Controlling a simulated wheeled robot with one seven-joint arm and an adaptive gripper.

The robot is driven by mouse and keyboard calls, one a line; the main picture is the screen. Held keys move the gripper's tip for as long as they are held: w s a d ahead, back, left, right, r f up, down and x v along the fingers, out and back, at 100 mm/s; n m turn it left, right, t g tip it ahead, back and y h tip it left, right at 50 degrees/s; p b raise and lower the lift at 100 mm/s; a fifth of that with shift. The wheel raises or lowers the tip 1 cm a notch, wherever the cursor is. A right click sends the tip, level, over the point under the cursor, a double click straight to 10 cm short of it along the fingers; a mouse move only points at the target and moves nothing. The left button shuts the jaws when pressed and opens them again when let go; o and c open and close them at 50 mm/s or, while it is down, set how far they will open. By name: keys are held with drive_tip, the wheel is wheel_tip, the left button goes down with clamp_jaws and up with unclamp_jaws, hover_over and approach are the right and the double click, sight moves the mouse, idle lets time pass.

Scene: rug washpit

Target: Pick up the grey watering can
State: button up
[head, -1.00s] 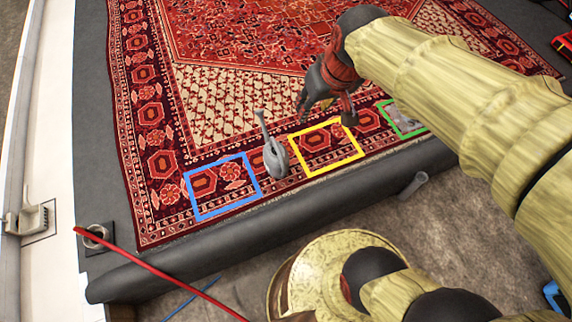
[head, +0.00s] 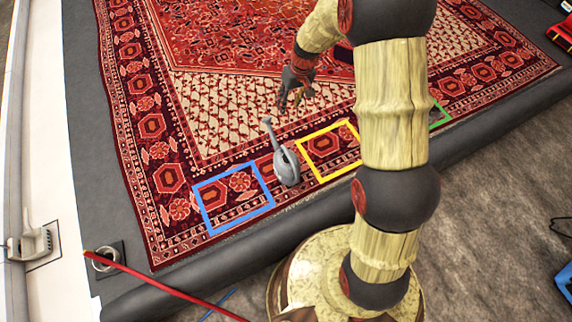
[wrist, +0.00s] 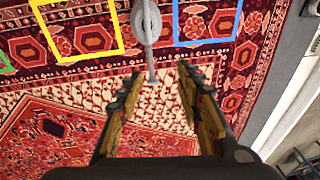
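The grey watering can (head: 287,167) stands on the red patterned rug (head: 160,60), between the blue square and the yellow square. Its long spout points away from me in the head view. In the wrist view the can (wrist: 147,22) is at the top centre, with its spout reaching down toward the space between my fingers. My gripper (head: 290,100) is above the rug, just beyond the spout tip in the head view. In the wrist view my gripper (wrist: 157,85) has its two fingers wide apart with nothing between them.
A blue square outline (head: 198,203) and a yellow one (head: 328,177) lie on either side of the can. A green outline (head: 441,111) is partly hidden by my arm. The rug's middle is clear.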

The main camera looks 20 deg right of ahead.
hover_over(287, 150)
drive_tip(key=d, duration=0.1)
wheel_tip(287, 150, down, 12)
drive_tip(key=shift+g, duration=0.9)
drive_tip(key=f+b, duration=0.1)
drive_tip(key=f, duration=0.6)
drive_tip(key=a+f+b, duration=0.1)
drive_tip(key=f, duration=1.5)
drive_tip(key=shift+a+f+b, duration=0.15)
drive_tip(key=shift+a+b, duration=0.05)
drive_tip(key=shift+b, duration=0.2)
drive_tip(key=shift+c, duration=1)
clamp_jaws()
